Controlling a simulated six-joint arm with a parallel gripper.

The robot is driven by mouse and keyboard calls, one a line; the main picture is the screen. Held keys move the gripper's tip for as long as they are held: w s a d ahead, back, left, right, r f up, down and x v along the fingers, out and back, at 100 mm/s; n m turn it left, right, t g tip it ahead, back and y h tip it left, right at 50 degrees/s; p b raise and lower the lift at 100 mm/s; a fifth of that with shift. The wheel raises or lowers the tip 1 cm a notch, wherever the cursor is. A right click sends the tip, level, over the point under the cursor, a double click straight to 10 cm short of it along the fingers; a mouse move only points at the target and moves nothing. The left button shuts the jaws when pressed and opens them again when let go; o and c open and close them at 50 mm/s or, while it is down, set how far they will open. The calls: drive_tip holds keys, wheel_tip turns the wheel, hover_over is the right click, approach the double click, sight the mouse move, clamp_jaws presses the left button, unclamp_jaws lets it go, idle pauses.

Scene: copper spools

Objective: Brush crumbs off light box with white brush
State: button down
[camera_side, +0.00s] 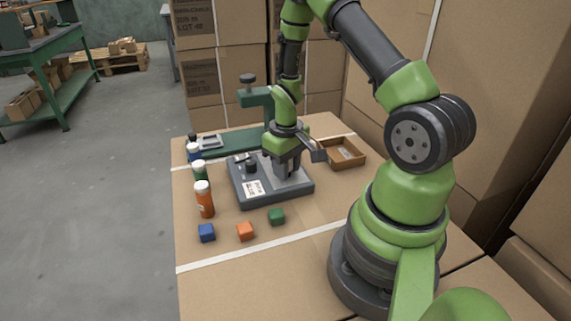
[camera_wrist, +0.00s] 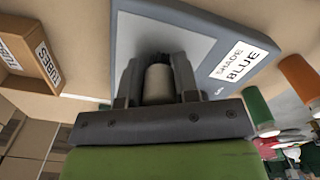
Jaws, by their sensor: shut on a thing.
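The light box (camera_side: 240,187) is a flat grey case on the cardboard work surface, with a white label at its front. The wrist view shows its pale top panel (camera_wrist: 205,45) and a label reading "SHADE BLUE". My gripper (camera_side: 288,171) points down over the right part of the box. In the wrist view my gripper (camera_wrist: 157,75) is shut on a pale, rounded piece, the white brush (camera_wrist: 158,86), held upright between the fingers. No crumbs can be made out.
Blue (camera_side: 207,232), orange (camera_side: 245,231) and green (camera_side: 276,216) cubes lie in front. An orange bottle (camera_side: 205,203) and several other bottles line the left. An open brown tray (camera_side: 341,153) stands right of the box. A green stand (camera_side: 256,98) rises behind.

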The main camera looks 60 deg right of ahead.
drive_tip(key=shift+r, duration=3)
drive_tip(key=shift+r, duration=1.5)
